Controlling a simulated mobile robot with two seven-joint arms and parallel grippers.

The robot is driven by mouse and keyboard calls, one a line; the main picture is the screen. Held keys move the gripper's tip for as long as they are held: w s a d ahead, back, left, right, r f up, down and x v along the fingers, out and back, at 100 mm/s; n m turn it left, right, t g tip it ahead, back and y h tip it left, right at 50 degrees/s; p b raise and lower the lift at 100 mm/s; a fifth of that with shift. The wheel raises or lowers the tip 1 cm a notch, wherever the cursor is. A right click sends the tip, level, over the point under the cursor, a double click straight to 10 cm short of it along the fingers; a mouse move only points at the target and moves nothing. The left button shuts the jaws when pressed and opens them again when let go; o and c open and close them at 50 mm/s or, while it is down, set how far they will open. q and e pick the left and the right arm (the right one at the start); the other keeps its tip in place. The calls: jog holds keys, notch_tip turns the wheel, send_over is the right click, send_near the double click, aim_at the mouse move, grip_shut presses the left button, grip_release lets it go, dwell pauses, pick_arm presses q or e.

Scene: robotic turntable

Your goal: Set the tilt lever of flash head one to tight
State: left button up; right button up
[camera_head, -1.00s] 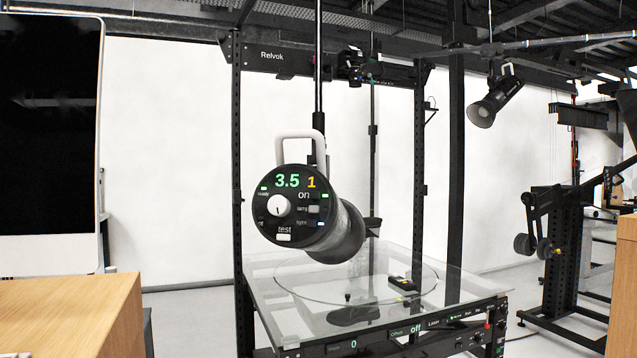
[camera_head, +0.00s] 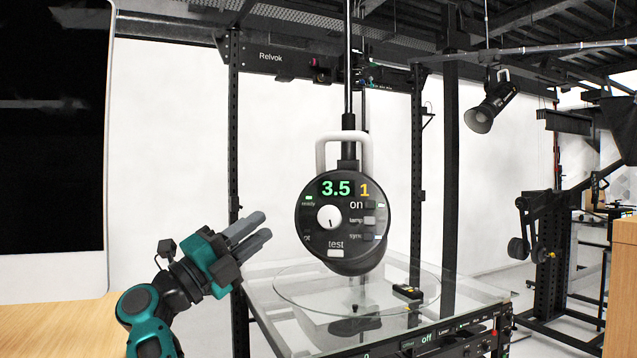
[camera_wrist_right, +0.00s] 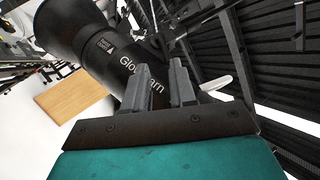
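Flash head one (camera_head: 342,225) hangs from a pole in the middle of the head view. Its round black back panel shows 3.5 and a 1, a white knob and several buttons. A white loop handle (camera_head: 322,152) rises over its top. I cannot make out the tilt lever in the head view. My right gripper (camera_head: 262,227) is left of the flash head, apart from it, its fingers spread and empty. In the right wrist view the fingers (camera_wrist_right: 160,75) appear before the black flash body (camera_wrist_right: 100,50). A pale piece (camera_wrist_right: 216,84) shows beside them; I cannot tell whether it is the lever or handle. My left gripper is not in view.
A glass turntable table (camera_head: 290,315) stands below the flash head, inside a black frame (camera_head: 233,130). A large dark screen (camera_head: 50,150) stands at left on a wooden top (camera_head: 60,325). Another lamp (camera_head: 490,105) hangs at the back right.

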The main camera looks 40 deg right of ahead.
notch_tip(320, 180, up, 5)
jog(key=s+m+g+y, duration=0.1)
jog(key=m+g+y, duration=0.1)
jog(key=m+y, duration=0.15)
jog(key=shift+n+y, duration=0.25)
jog(key=shift+y, duration=0.1)
jog(key=d, duration=0.4)
jog(key=s+d+r+p, duration=0.1)
jog(key=d, duration=0.3)
jog(key=d+r+p, duration=0.1)
jog(key=d, duration=0.3)
jog(key=shift+s, duration=0.3)
jog(key=shift+c, duration=0.2)
jog(key=shift+a, duration=0.1)
grip_shut()
